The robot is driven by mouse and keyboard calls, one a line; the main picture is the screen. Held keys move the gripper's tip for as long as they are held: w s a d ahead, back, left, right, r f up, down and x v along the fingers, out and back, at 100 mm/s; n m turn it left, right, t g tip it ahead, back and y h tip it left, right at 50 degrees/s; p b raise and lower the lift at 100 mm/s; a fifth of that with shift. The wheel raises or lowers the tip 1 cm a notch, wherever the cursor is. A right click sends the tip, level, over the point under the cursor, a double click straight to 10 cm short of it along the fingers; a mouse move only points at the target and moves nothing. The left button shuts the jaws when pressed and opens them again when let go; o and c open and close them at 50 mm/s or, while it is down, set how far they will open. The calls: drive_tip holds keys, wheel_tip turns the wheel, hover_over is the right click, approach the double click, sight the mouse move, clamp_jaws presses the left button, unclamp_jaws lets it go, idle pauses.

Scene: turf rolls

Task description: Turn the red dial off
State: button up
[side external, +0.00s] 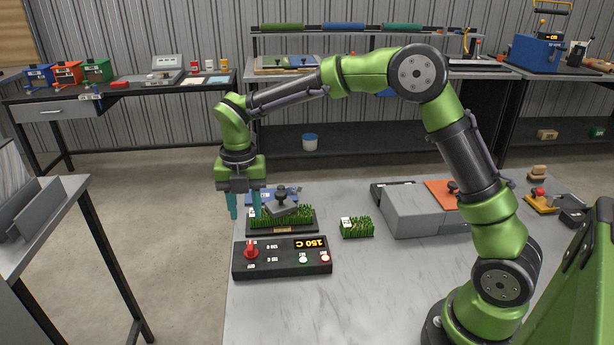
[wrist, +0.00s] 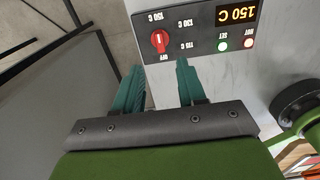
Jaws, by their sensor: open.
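The red dial (side external: 251,249) stands on the left of a black control box (side external: 285,270) on the table. In the wrist view the dial (wrist: 160,41) has a white line running roughly up and down, between a 150 C label above and OFF below; which end is the pointer I cannot tell. The display (wrist: 236,14) reads 150 C. My gripper (side external: 244,217) points down above and behind the box. Its two teal fingers are apart and empty, and in the wrist view they (wrist: 159,68) sit just below the dial, not touching it.
Behind the box, a turf tray (side external: 313,226) holds grass with a dark-knobbed tool on top. A small turf piece (side external: 356,228) lies to its right, then a grey case (side external: 415,213). Bare table lies in front of and right of the box.

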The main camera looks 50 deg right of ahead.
sight(250, 245)
wheel_tip(250, 245, down, 10)
idle(0.3)
clamp_jaws()
